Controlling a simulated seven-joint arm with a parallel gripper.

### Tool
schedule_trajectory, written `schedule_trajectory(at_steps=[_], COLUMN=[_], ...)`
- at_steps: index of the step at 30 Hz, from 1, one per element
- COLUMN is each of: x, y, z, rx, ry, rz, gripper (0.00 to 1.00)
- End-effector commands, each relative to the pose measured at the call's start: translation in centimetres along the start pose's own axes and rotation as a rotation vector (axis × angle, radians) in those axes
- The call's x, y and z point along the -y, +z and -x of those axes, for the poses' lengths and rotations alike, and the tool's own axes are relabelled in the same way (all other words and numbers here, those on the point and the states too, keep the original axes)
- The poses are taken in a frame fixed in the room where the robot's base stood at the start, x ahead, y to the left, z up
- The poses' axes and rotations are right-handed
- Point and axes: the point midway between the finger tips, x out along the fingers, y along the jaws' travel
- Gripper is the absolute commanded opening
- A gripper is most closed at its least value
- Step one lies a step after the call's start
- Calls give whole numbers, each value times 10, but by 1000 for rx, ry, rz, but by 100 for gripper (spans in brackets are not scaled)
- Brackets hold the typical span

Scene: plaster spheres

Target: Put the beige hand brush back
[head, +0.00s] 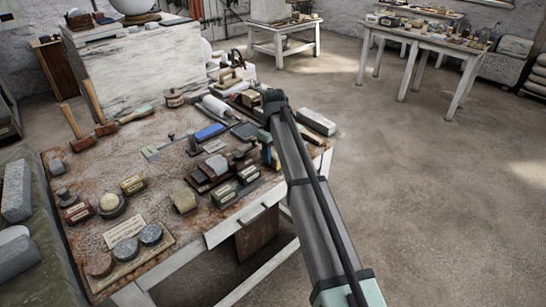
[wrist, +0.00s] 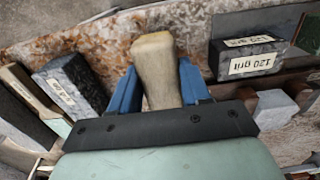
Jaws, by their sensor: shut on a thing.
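The beige hand brush (wrist: 153,60) is between the two blue fingers of my gripper (wrist: 157,88) in the wrist view. Its pale rounded end points away from my wrist, and its lower part is hidden by the gripper's dark crossbar. In the head view my gripper (head: 269,155) is low over the right edge of the work table (head: 110,205), and my arm hides much of that spot. I cannot make out the brush there, nor tell whether it touches anything below.
A dark block labelled 120 grit (wrist: 245,58) stands close right of my gripper in the wrist view. Another labelled block (wrist: 68,85) is at its left. Mallets (head: 72,125), a blue block (head: 209,132) and round pucks (head: 150,234) crowd the table. Open floor (head: 430,210) lies to the right.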

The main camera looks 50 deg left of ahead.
Motion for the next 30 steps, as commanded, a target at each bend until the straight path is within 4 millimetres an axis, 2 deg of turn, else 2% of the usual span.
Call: schedule_trajectory(at_steps=[4,15,16,18,24,30], x=[0,0,0,0,0,0], y=[0,0,0,0,0,0], z=[-14,-17,-17,-16,-16,-16], rx=[0,0,0,0,0,-1], ry=[0,0,0,0,0,0], rz=[0,0,0,0,0,0], gripper=[22,22,49,55,72,72])
